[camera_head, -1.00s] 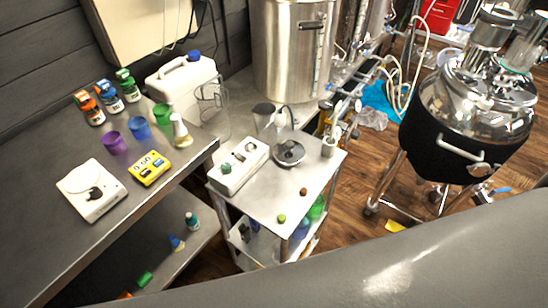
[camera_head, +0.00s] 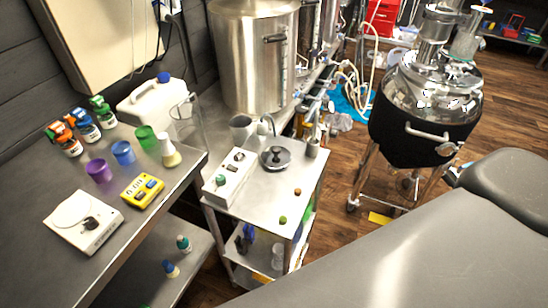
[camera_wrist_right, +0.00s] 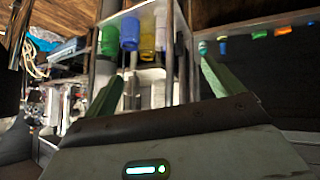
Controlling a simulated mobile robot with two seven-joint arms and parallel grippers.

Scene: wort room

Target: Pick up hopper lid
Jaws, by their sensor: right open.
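A dark grey round lid with a knob (camera_head: 275,157), which looks like the hopper lid, lies on the top of a small metal cart (camera_head: 262,203). It sits right of a white control box (camera_head: 230,179) and in front of a grey cup-shaped vessel (camera_head: 241,129). My right gripper (camera_wrist_right: 162,88) is open and empty in the right wrist view. Its fingers point towards a metal shelf unit with coloured containers, and I cannot make out the lid there. Neither gripper shows in the head view, where my own grey arm fills the lower right.
A small grey cup (camera_head: 312,147) stands right of the lid. Two small round pieces, green (camera_head: 283,220) and brown (camera_head: 297,191), lie on the cart's front. A steel bench (camera_head: 40,185) with bottles and cups is at left, a large kettle (camera_head: 255,60) behind.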

